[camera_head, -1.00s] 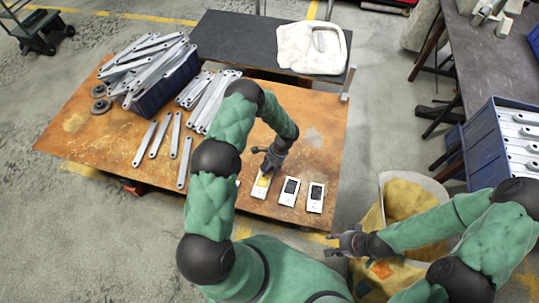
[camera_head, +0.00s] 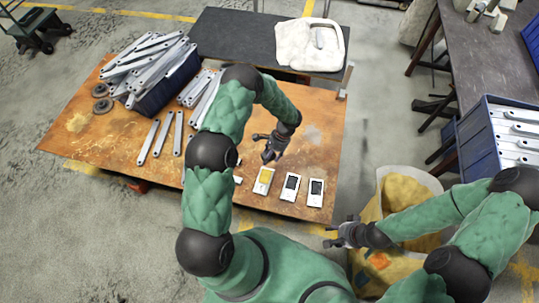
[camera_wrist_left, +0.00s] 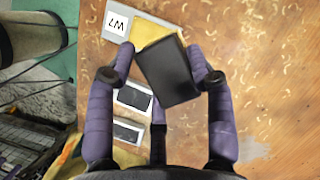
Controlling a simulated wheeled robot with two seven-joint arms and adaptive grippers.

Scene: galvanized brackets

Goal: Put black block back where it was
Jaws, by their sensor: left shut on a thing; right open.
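My left gripper (camera_head: 267,152) is shut on a black block (camera_wrist_left: 168,74), held tilted above the table in the left wrist view. Beyond it lies a white plate with a yellow inset (camera_head: 264,181), which carries no block; it also shows in the left wrist view (camera_wrist_left: 117,24), partly hidden by the block and a finger. To its right in the head view lie two white plates with black insets or blocks, the middle one (camera_head: 290,187) and the right one (camera_head: 315,193). My right gripper (camera_head: 337,236) is open and empty, off the table's right front side.
The rusty brown table (camera_head: 220,208) holds loose grey brackets (camera_head: 163,137) and a blue bin (camera_head: 166,90) heaped with brackets. A yellow-lined sack (camera_head: 405,203) stands at right.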

